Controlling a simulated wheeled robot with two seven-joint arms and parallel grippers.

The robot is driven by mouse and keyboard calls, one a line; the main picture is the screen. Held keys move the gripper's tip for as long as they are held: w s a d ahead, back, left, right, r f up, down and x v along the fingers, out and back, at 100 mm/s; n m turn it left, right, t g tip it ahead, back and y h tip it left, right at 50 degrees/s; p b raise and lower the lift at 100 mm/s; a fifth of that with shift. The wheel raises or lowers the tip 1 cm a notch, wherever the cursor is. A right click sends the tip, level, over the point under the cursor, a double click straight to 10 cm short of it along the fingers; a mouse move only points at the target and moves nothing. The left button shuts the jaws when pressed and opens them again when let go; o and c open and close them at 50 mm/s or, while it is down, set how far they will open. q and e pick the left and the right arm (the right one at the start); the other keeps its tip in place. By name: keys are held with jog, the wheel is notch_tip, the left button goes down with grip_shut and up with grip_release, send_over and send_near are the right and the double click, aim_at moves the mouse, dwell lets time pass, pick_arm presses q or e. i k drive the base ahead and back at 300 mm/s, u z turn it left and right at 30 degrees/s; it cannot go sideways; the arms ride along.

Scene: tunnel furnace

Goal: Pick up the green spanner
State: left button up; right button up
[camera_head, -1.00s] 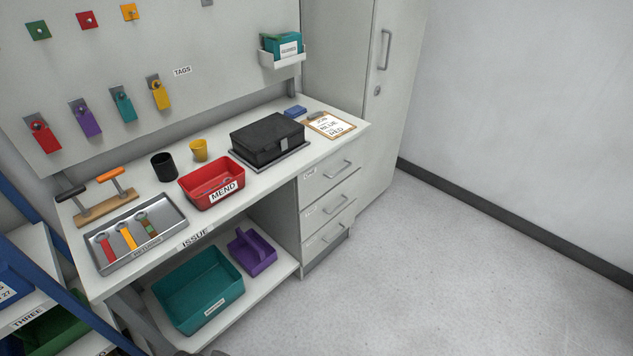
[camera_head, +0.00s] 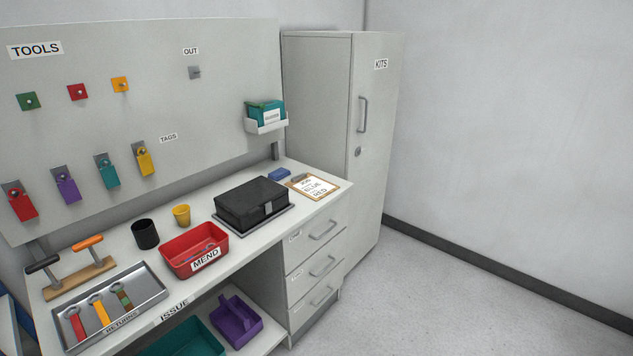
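A spanner with a green handle crossed by a brownish band (camera_head: 122,297) lies in the grey metal tray labelled RETURNS (camera_head: 152,283) at the lower left of the head view. It is the rightmost of three spanners there. A yellow-orange spanner (camera_head: 101,310) lies beside it, and a red spanner (camera_head: 77,324) lies at the left end. The three lie apart, side by side. Neither of my grippers is in view.
A red MEND bin (camera_head: 186,268) with a greyish item inside stands right of the tray. A rack with black and orange handles (camera_head: 78,281) stands behind the tray. Black cup (camera_head: 145,234), yellow cup (camera_head: 182,216) and black case (camera_head: 252,204) stand farther back. Floor at right is clear.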

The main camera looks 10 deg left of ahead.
aim_at(121, 295)
jog(key=u, duration=1.55)
jog(key=k, duration=0.65)
jog(key=u, duration=0.85)
jog(key=i, duration=0.95)
jog(key=u, duration=0.1)
